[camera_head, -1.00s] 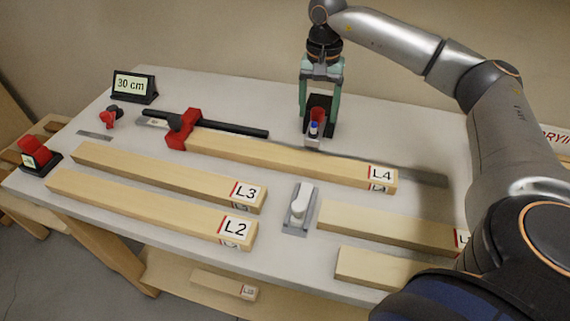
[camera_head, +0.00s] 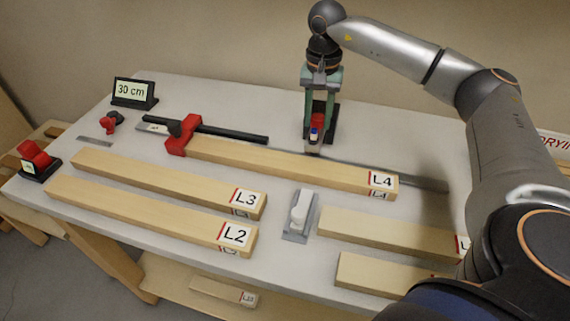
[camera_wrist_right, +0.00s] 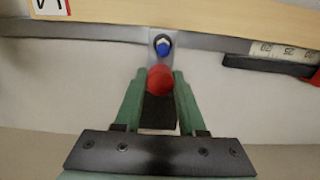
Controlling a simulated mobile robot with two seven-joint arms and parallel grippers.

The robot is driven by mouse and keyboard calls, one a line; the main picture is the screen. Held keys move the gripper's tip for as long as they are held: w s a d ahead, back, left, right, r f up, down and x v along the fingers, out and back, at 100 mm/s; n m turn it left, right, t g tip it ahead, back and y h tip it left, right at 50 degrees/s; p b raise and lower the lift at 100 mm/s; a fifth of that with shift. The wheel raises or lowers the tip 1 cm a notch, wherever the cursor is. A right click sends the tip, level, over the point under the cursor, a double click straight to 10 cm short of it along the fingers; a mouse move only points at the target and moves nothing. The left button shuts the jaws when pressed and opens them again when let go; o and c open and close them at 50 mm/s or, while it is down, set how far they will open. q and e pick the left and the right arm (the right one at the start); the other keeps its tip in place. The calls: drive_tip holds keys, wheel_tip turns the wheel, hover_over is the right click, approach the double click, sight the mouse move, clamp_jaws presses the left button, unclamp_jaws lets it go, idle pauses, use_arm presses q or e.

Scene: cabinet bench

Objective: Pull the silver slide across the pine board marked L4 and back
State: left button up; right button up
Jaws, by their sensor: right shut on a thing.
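The pine board marked L4 (camera_head: 290,165) lies across the middle of the bench. A long steel strip (camera_head: 380,173) runs along its far edge. A small silver slide (camera_head: 313,151) with a blue-tipped part and a red knob (camera_wrist_right: 159,79) sits at this strip, near the board's middle. My right gripper (camera_head: 315,137) is shut on the red knob from the far side, its green fingers either side of it. The slide also shows in the right wrist view (camera_wrist_right: 153,52), up by the board's edge. My left gripper is not in view.
A red clamp (camera_head: 182,137) with a black bar (camera_head: 235,134) holds L4's left end. Boards L3 (camera_head: 160,180) and L2 (camera_head: 140,208) lie in front. A grey block with a white top (camera_head: 299,211) stands before L4. A "30 cm" sign (camera_head: 133,91) stands at back left.

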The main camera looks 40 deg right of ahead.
drive_tip(key=shift+s+a, duration=0.9)
drive_tip(key=shift+a, duration=0.25)
drive_tip(key=shift+s+a, duration=0.95)
drive_tip(key=shift+a, duration=0.2)
drive_tip(key=shift+s+a, duration=0.9)
drive_tip(key=shift+a, duration=0.25)
drive_tip(key=shift+w+d, duration=1)
drive_tip(key=shift+d, duration=0.2)
drive_tip(key=shift+w+d+p, duration=0.2)
drive_tip(key=shift+w+d, duration=0.7)
drive_tip(key=shift+d, duration=0.25)
drive_tip(key=shift+w+d+p, duration=0.2)
drive_tip(key=shift+w+d, duration=0.7)
drive_tip(key=shift+d, duration=0.2)
drive_tip(key=o, duration=1.1)
